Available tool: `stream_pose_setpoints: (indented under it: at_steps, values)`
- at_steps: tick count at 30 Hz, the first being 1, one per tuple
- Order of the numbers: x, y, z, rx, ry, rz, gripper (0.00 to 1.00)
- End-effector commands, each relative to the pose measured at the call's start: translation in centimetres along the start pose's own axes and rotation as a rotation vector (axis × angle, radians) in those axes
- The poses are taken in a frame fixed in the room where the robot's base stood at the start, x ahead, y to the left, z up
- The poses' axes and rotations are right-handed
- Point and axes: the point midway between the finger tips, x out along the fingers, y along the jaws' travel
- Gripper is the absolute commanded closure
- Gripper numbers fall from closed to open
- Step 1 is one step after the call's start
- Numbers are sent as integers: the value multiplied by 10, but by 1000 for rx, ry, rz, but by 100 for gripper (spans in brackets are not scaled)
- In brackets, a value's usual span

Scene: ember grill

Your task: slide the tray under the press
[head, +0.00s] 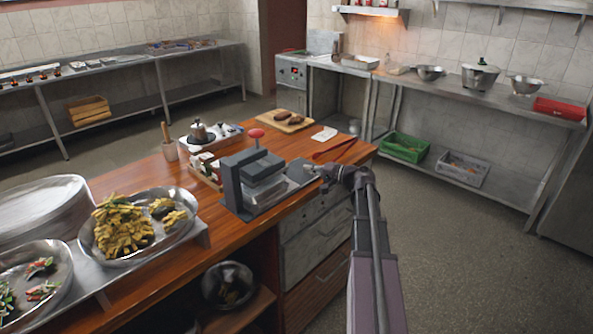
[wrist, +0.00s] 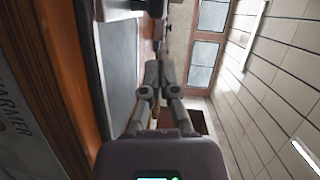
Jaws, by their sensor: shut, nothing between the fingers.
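The press (head: 236,183) is a dark grey frame with a red knob on top, standing on the wooden counter. A flat grey metal piece (head: 277,199), which looks like the tray, lies low at the press's right front; how far it sits under the press I cannot tell. My gripper (head: 312,170) is just right of the press, low by the counter edge. In the wrist view my gripper (wrist: 152,64) has its fingers together and empty. A flat grey surface (wrist: 120,65) stands left of the fingers there; whether they touch it I cannot tell.
Red tongs (head: 334,149) and a white paper (head: 324,134) lie behind my gripper. A wooden board with dark food (head: 287,123) is farther back. Drawers (head: 318,240) are below the counter edge; the floor at right is clear.

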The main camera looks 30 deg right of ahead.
Motion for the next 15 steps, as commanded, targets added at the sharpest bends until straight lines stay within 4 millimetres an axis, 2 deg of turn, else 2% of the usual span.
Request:
stream_pose_setpoints:
  at_steps: [1,9,15]
  values:
    - [-10,-1,1,0,2,0,100]
    - [-50,-1,1,0,2,1,100]
    - [-70,0,1,0,0,0,100]
